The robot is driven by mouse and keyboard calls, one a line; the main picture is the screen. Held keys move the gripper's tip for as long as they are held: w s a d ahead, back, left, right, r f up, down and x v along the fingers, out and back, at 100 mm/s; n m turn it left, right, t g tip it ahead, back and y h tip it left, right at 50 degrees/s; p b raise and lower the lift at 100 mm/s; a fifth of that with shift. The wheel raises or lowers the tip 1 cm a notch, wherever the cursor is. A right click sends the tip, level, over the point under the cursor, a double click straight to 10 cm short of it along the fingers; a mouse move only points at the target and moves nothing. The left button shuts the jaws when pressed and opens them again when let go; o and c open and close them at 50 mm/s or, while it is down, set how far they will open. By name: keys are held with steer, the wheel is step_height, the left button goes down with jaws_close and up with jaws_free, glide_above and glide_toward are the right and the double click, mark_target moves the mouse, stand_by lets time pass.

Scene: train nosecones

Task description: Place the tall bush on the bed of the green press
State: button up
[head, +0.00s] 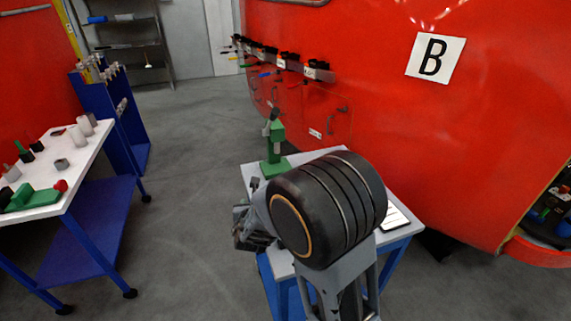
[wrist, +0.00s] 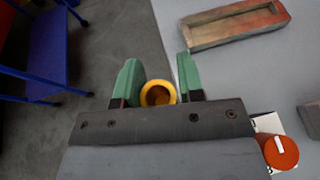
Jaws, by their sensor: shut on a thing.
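My gripper (wrist: 159,66) has green fingers, and in the wrist view they are closed on a yellow, brass-like bush (wrist: 158,94). The bush is seen nearly end-on with its dark bore, so its height cannot be told. It is held above the floor beside the edge of a light table. The green press (head: 275,142) stands upright on the far left corner of the small table in the head view. Its flat green base (head: 274,169) shows at its foot. In the head view my own arm hides the bush and most of the gripper.
In the wrist view the light table (wrist: 222,75) bears a worn reddish tray (wrist: 235,25), a red knob (wrist: 281,152) and a grey block (wrist: 312,116). A white-topped blue bench (head: 78,175) with several parts stands left. The red train nose (head: 400,120) is behind the press. Floor between is clear.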

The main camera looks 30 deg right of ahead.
steer(key=s+d+r+m+g+h+b, duration=0.1)
steer(key=s+d+r+m+g+h, duration=0.2)
steer(key=d, duration=0.5)
steer(key=s+d+r+m+h+b, duration=0.1)
steer(key=s+d+r+m+h, duration=0.1)
steer(key=s+d, duration=0.35)
steer(key=s+d+r+m+g+h+b, duration=0.1)
steer(key=s+d+r+m+g+h, duration=0.15)
steer(key=d, duration=0.65)
steer(key=shift+n+t+y, duration=0.35)
steer(key=shift+t+y, duration=0.1)
steer(key=w+d+f, duration=0.2)
steer(key=w+f, duration=0.1)
steer(key=w, duration=0.1)
steer(key=w+d+f+b, duration=0.1)
steer(key=w+d+f, duration=0.1)
steer(key=w+f, duration=0.1)
steer(key=w+d+f, duration=0.2)
steer(key=w+f, duration=0.1)
steer(key=w, duration=0.2)
steer(key=shift+w+d+f, duration=0.1)
steer(key=shift+d+f, duration=0.05)
steer(key=shift+f, duration=0.1)
steer(key=shift+w+d+f, duration=0.1)
steer(key=shift+w+f, duration=0.05)
steer(key=shift+f, duration=0.5)
steer(key=shift+w+d+f, duration=0.1)
steer(key=shift+f, duration=1.15)
steer(key=shift+f+b, duration=0.15)
steer(key=shift+b, duration=0.25)
